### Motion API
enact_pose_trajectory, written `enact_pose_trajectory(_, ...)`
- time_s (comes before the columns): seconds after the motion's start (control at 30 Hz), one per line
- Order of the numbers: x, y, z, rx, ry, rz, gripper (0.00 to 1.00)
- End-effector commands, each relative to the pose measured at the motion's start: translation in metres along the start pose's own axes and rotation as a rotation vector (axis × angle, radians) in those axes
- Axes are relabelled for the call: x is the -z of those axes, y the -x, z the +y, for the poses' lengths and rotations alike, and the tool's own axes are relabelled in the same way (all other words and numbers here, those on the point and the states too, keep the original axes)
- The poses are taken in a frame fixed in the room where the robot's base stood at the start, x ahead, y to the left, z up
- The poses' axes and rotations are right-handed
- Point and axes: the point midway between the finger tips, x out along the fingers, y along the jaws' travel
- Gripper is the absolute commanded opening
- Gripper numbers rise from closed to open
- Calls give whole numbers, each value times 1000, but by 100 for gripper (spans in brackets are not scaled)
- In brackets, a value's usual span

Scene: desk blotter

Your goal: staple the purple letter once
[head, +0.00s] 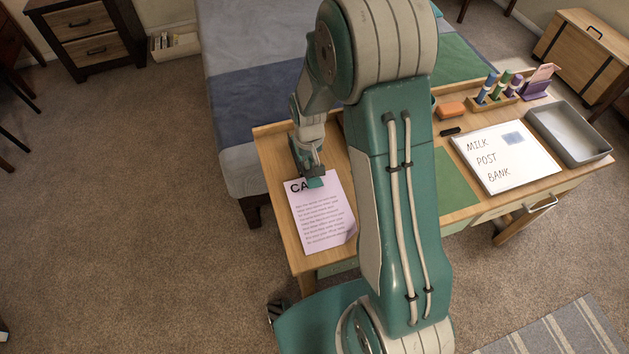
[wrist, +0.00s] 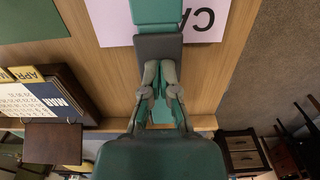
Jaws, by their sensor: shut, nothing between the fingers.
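The purple letter (head: 325,222) lies on the left end of the desk, its heading "CA" partly covered. The letter (wrist: 118,25) also shows at the top of the wrist view. A teal and dark grey block, which looks like the stapler (head: 315,183), sits over the letter's top edge; it also shows in the wrist view (wrist: 155,12). My gripper (wrist: 160,68) is shut and empty, with its fingertips at the block's dark grey part. I cannot tell whether they touch it. In the head view my gripper (head: 311,164) hides part of the block. No staple can be made out.
The desk (head: 276,170) holds a green blotter (head: 455,182), a whiteboard (head: 508,165), a grey tray (head: 600,148), an orange block (head: 451,109) and a marker rack (head: 497,98). A calendar (wrist: 45,100) stands near my gripper. My arm hides the desk's middle.

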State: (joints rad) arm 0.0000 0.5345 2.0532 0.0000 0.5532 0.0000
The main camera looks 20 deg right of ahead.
Motion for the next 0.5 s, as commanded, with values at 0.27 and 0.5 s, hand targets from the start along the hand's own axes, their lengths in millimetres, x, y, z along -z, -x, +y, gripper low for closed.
enact_pose_trajectory(0.27, 0, 20, 0, 0, 0, 2, 0)
enact_pose_trajectory(0.5, 0, 36, 0, 0, 0, 2, 0)
